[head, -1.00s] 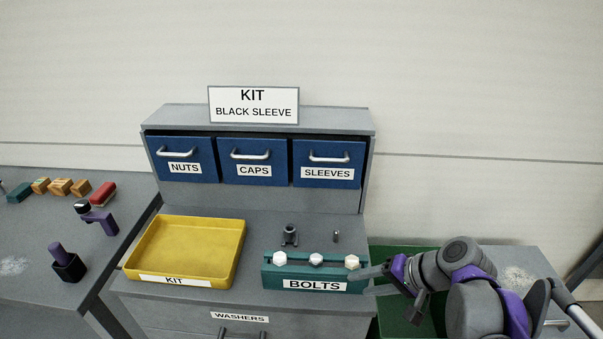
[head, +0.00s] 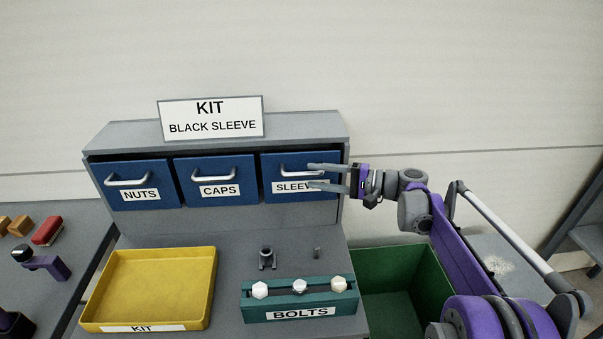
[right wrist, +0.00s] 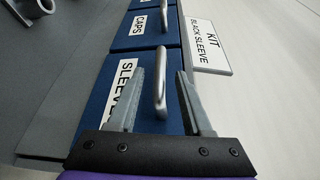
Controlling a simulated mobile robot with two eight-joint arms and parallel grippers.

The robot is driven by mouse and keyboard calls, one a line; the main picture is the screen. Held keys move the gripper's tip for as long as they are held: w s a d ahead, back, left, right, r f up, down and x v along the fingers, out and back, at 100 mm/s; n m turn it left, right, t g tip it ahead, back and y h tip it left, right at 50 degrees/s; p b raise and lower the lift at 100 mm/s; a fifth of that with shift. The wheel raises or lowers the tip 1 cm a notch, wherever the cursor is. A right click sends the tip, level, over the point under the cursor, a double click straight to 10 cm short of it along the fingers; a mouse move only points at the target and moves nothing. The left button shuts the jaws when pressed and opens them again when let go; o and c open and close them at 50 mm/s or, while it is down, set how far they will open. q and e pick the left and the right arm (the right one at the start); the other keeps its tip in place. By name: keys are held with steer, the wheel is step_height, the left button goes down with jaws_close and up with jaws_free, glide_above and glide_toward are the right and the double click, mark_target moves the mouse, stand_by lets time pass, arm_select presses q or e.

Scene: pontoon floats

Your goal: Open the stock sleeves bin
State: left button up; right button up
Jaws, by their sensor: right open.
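The blue sleeves bin (head: 272,178) is the rightmost of three bins in the grey cabinet and looks shut. It has a silver bar handle (head: 290,170) above a white label partly hidden by my gripper. My right gripper (head: 312,177) is open, reaching in from the right in front of the bin. In the right wrist view, the handle (right wrist: 160,85) lies between the two open fingers, and I see no finger touching it. The sleeves bin's blue front (right wrist: 98,98) shows there too. My left gripper is not in view.
The caps bin (head: 213,173) and nuts bin (head: 142,195) sit to the left. A sign (head: 211,118) stands on top. Below are a yellow kit tray (head: 210,290), a teal bolts holder (head: 300,313) and a green container (head: 410,265) at the right.

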mark_target(309, 175)
steer(key=shift+x, duration=2.2)
steer(key=shift+c, duration=0.3)
jaws_close()
